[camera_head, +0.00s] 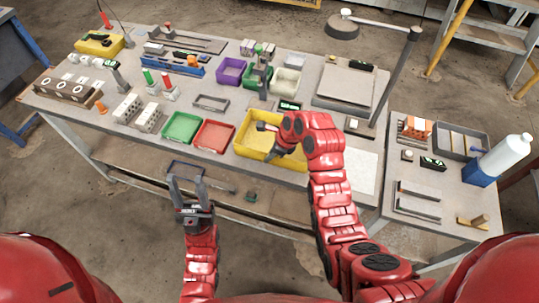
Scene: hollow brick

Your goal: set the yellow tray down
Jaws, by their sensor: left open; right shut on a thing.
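The yellow tray (241,147) is at the front of the main table, to the right of the red tray. My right arm reaches over it and hides its right part. My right gripper (272,154) is shut at the tray's near side; its fingertips are small and partly hidden. I cannot tell whether the tray rests fully on the table. A small dark object (265,127) shows at the tray's far part. My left gripper (187,190) is open and empty, in front of the table's front edge, with its fingers pointing away from me.
A green tray (182,127) and a red tray (214,135) stand left of the yellow tray. Purple (231,71) and other small bins stand behind. A pale sheet (361,172) lies to the right. A lamp post (396,75) rises at the right. A lower side table (445,205) holds a bottle (505,155).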

